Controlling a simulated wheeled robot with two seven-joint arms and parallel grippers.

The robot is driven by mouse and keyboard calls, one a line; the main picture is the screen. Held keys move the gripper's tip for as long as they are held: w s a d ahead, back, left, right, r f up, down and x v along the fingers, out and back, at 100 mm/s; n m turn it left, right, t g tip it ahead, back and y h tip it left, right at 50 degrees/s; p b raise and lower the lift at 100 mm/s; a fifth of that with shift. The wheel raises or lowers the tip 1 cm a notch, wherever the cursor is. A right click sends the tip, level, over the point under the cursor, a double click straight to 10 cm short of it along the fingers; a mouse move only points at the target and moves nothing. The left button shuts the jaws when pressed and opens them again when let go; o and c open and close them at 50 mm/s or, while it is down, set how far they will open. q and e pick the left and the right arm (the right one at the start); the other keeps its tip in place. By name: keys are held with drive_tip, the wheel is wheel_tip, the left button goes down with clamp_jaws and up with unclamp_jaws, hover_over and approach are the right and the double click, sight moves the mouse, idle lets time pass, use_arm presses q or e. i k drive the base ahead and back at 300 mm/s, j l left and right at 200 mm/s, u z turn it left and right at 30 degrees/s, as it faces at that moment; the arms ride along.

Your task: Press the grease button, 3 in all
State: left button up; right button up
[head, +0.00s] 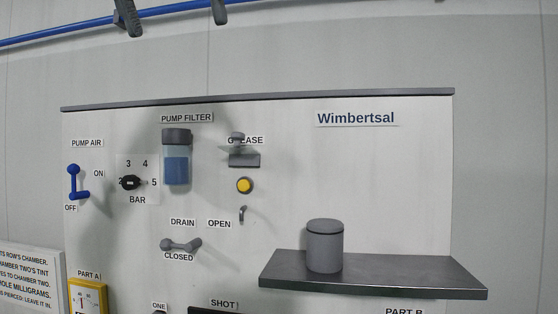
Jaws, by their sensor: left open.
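The grease button (245,185) is a round yellow button in a dark ring on the white panel, below the partly covered GREASE label (252,141). A grey fitting with a dark block (244,160) sits just above the button. My left gripper (177,28) shows only as two dark fingers hanging in from the top edge, spread wide apart and empty. It is above and to the left of the button in the picture, clear of it. The rest of that arm is out of view. My right gripper is not in view.
A pump filter (176,165) with blue contents, a black bar knob (131,183) and a blue air lever (74,183) are left of the button. A small hook (243,214) is below it. A grey canister (325,246) stands on a protruding shelf (430,275) at right.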

sight(243, 185)
drive_tip(key=k+j, duration=0.15)
drive_tip(key=k, duration=0.35)
drive_tip(key=k+j, duration=0.15)
drive_tip(key=k, duration=0.3)
